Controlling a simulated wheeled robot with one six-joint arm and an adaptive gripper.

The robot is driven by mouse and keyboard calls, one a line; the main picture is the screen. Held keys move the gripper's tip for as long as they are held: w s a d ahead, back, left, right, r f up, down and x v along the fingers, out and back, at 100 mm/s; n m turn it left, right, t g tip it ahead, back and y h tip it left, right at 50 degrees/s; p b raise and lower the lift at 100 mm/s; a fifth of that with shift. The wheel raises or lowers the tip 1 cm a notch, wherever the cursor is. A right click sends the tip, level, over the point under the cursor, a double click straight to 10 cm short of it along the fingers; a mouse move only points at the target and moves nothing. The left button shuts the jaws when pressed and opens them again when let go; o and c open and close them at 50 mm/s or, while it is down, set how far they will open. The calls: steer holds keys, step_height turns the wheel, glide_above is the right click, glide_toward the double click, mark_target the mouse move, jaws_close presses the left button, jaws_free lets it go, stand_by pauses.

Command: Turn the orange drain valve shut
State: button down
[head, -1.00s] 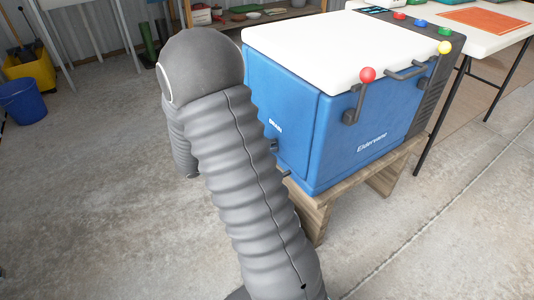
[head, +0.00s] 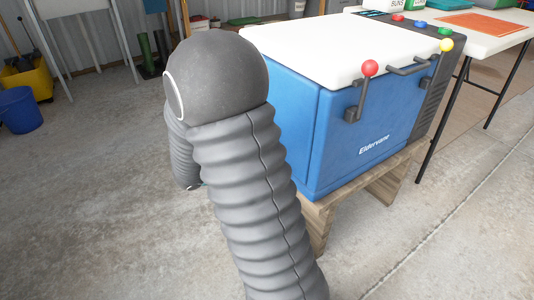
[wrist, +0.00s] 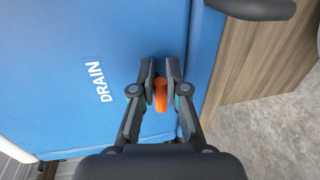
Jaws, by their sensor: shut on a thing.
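The orange drain valve (wrist: 161,95) shows in the wrist view on the blue side of the cooler, beside the white word DRAIN. My gripper (wrist: 161,80) has its two fingers closed on either side of the orange valve, shut on it. The fingers cover part of the valve, so its full angle is hard to tell. The blue cooler (head: 345,140) with a white lid (head: 340,50) stands on a wooden stand in the head view. There my arm hides the drain side, the valve and most of my gripper.
The wooden stand (head: 318,222) holds the cooler. A white table (head: 490,40) stands behind right. A blue bucket (head: 22,110) is far left.

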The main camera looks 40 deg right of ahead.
stand_by(0.4)
steer(key=c, duration=1.2)
jaws_free()
steer(key=a, duration=0.4)
steer(key=a+r, duration=0.1)
steer(key=a, duration=0.3)
steer(key=a+r, duration=0.1)
steer(key=a, duration=0.2)
steer(key=shift+w+a+r, duration=0.15)
steer(key=shift+w+a, duration=0.15)
steer(key=shift+a, duration=0.1)
